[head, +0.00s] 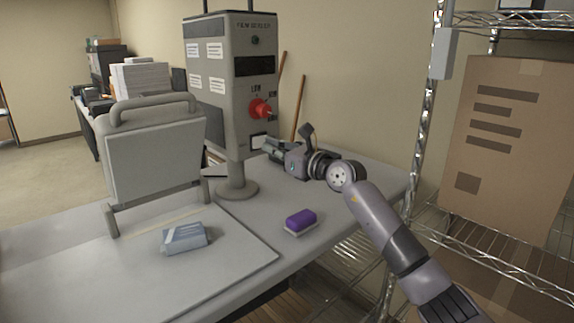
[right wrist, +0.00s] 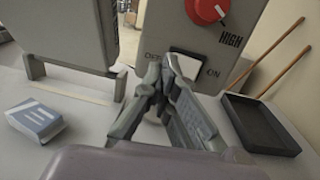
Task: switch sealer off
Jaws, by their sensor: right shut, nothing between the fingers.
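The grey film sealer (head: 216,95) stands on a round foot on the table, with a red knob (head: 260,108) on its front. Below the knob is a white switch (head: 259,141). In the right wrist view the switch (right wrist: 190,66) sits between the labels OFF on the left and ON on the right; its lower left part is hidden behind my fingers. My right gripper (head: 268,149) is shut and empty, its fingertips just in front of the switch. In the right wrist view the fingertips (right wrist: 166,72) overlap the switch's left side; I cannot tell whether they touch. My left gripper is not in view.
A grey hinged press (head: 153,160) stands left of the sealer, with a blue-grey packet (head: 184,237) in front. A purple sponge (head: 301,220) lies near the table's front edge. A black tray (right wrist: 262,124) is right of my fingers. A wire rack (head: 425,110) with a carton (head: 508,150) stands right.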

